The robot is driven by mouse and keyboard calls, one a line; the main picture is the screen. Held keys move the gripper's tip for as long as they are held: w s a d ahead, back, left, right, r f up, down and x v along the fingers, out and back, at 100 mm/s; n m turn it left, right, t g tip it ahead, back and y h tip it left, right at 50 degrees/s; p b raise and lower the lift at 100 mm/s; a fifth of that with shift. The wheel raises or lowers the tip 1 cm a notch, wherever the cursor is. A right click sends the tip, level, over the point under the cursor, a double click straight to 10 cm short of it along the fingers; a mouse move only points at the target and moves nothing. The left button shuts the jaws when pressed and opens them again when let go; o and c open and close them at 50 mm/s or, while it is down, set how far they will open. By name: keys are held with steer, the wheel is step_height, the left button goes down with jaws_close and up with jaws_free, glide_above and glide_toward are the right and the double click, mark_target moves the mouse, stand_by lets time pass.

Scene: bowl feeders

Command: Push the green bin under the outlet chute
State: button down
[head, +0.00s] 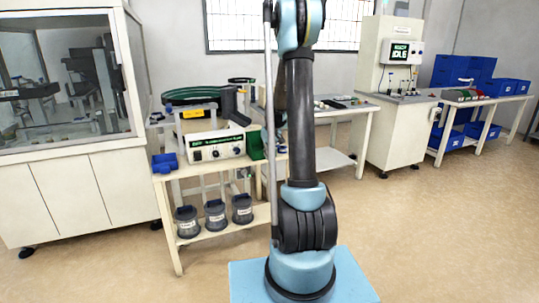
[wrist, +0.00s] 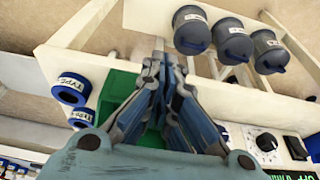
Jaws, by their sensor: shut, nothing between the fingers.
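The green bin (head: 256,143) stands on the feeder table, right of the white control box, partly hidden behind my arm in the head view. In the wrist view the green bin (wrist: 118,92) lies behind my gripper (wrist: 160,55), whose fingers cover much of it. My gripper is shut and empty; I cannot tell whether it touches the bin. In the head view my gripper is not clearly visible. A dark grey chute-like part (head: 230,103) sits beside the green-rimmed bowl feeder (head: 190,95), above and behind the control box; I cannot tell for sure that it is the outlet chute.
The control box (head: 215,147) stands left of the bin, with a blue bin (head: 165,162) at the table's left end. Labelled grey jars (head: 215,214) stand on the lower shelf. Blue-rimmed labelled cups (wrist: 72,90) are near the bin. Open floor (head: 420,230) lies right.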

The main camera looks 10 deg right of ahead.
steer(key=shift+w+a, duration=0.2)
steer(key=shift+w, duration=0.75)
steer(key=w, duration=0.2)
steer(key=w+a, duration=0.1)
steer(key=w, duration=0.5)
steer(key=shift+w+a, duration=0.25)
steer(key=shift+a, duration=0.15)
